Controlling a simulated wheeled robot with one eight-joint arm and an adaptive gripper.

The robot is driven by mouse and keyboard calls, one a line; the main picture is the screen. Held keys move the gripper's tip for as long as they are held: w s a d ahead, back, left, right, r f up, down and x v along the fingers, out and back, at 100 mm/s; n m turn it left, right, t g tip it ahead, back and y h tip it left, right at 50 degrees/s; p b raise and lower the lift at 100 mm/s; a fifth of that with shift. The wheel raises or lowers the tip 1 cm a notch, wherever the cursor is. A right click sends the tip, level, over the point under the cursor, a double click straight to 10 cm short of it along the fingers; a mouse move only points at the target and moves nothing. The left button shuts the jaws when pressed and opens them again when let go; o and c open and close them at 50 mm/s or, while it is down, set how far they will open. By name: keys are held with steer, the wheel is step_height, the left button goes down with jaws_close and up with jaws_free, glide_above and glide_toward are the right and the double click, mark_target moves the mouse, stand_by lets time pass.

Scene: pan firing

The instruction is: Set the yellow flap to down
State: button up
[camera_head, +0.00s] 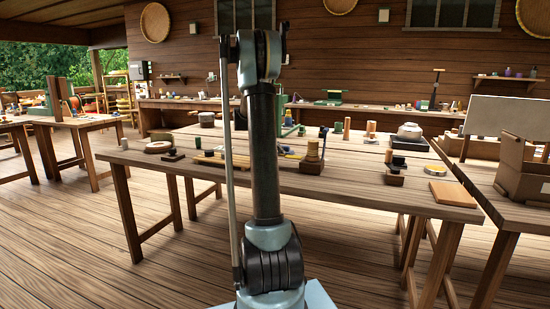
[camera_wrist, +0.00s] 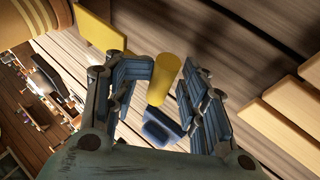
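In the wrist view a flat yellow panel (camera_wrist: 100,34) shows at the upper left, beyond the left finger; it looks like the yellow flap, but I cannot tell its angle. My gripper (camera_wrist: 168,72) is open. A yellow cylinder (camera_wrist: 164,78) stands between the fingers as seen there, with a dark blue block (camera_wrist: 160,128) below it. I cannot tell whether the fingers touch the cylinder. In the head view my arm stands across the middle and hides part of the table; I cannot make out my gripper or the flap there.
The table's front middle is clear.

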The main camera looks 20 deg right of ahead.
steer(key=v, duration=1.2)
steer(key=shift+f, duration=0.1)
